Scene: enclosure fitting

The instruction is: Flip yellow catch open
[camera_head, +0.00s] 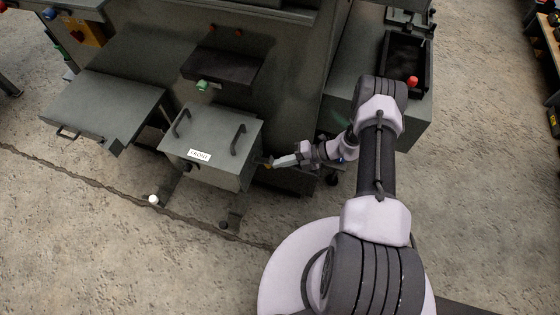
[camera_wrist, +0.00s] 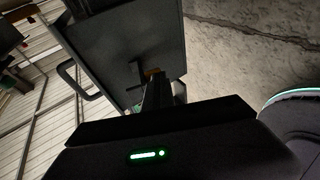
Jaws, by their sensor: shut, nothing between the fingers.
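The yellow catch (camera_head: 267,163) shows as a small orange-yellow piece on the right side of a grey box (camera_head: 225,176) with a white label. In the wrist view the catch (camera_wrist: 152,72) is partly hidden behind my fingers, beside a dark bracket on the box wall (camera_wrist: 130,45). My gripper (camera_head: 277,162) is shut and empty, with its tip at or very close to the catch. It also shows in the wrist view (camera_wrist: 154,86), pointing at the catch. I cannot tell whether they touch, nor which way the catch is turned.
The box has two dark handles on its lid (camera_head: 213,128). A grey cabinet with a handle (camera_head: 105,108) stands to the left. A dark tray (camera_head: 393,82) with a red knob (camera_head: 412,82) is at the upper right. Open concrete floor (camera_head: 130,250) lies in front.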

